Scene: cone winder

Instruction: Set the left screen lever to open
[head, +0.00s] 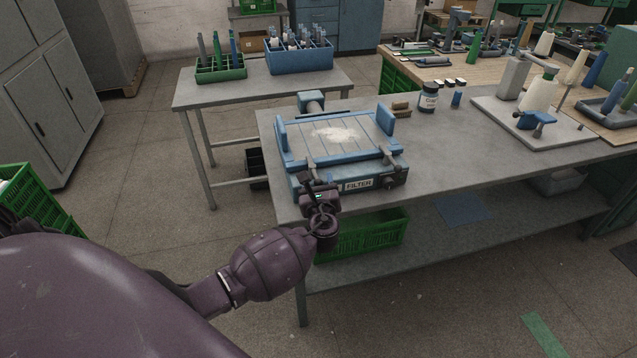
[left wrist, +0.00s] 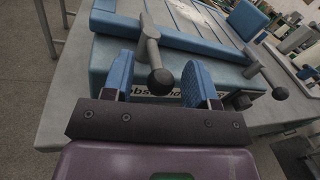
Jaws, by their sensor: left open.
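The blue filter unit (head: 375,177) stands at the near left corner of the grey table. Its left screen lever (head: 311,164) is a grey arm on the front of the screen; in the left wrist view the lever's round dark knob (left wrist: 161,81) points toward me. My left gripper (head: 318,182) is at the unit's front. In the left wrist view its blue fingers (left wrist: 157,82) are open, one on each side of the knob, with gaps showing. The right screen lever (head: 390,160) also has a dark knob (left wrist: 280,93). My right gripper is not in view.
Pale dust or fluff (head: 336,134) lies on the screen between blue side plates. A jar (head: 428,97) and a winder on a plate (head: 545,130) stand to the right. A green crate (head: 375,232) sits below the table. The table's middle is clear.

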